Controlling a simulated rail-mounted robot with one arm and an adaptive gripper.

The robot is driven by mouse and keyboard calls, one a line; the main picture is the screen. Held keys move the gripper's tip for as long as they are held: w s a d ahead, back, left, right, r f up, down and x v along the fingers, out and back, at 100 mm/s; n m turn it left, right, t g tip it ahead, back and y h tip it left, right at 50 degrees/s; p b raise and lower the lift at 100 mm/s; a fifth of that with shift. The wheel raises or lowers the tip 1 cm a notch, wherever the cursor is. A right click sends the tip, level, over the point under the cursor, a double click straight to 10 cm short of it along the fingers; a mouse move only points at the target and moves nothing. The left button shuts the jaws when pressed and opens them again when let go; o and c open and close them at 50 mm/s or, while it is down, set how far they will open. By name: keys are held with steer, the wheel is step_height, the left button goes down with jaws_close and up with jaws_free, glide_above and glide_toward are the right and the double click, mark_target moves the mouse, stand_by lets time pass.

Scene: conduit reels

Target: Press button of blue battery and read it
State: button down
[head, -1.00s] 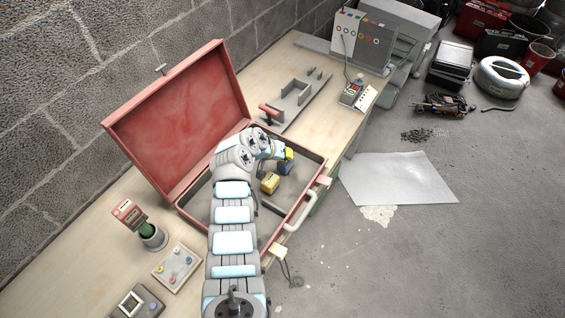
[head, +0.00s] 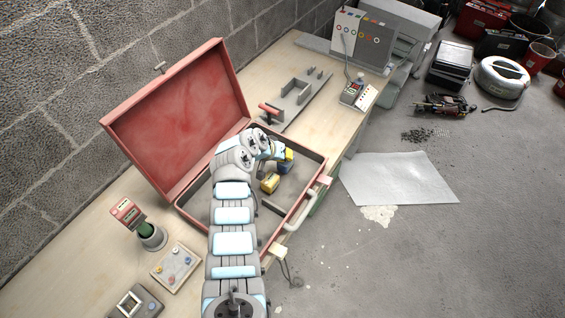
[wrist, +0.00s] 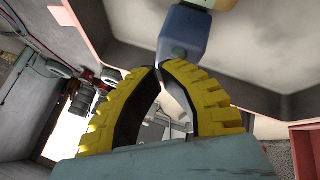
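The blue battery (wrist: 183,35) shows at the top of the wrist view, with a small rounded knob (wrist: 179,52) on the side facing me. In the head view the blue battery (head: 286,168) is inside the open red case, partly hidden by my gripper. My gripper (wrist: 158,68) has yellow ridged fingers whose tips come together, with nothing visible between them. The tips are close to the knob; I cannot tell whether they touch it. In the head view my gripper (head: 288,155) is over the case. No readout is legible.
A yellow battery (head: 270,183) lies beside the blue one in the red case (head: 180,125), whose lid stands open. A red-and-green device in a cup (head: 150,236) and a small tray (head: 176,265) are on the bench at left. Grey fixtures (head: 294,98) lie behind.

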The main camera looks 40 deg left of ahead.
steer(key=shift+f+b, duration=0.4)
stand_by(0.7)
steer(key=shift+r, duration=0.15)
steer(key=shift+r+p, duration=0.55)
steer(key=shift+r, duration=0.1)
steer(key=shift+r+p, duration=1.45)
steer(key=shift+r, duration=1.1)
steer(key=shift+f, duration=0.1)
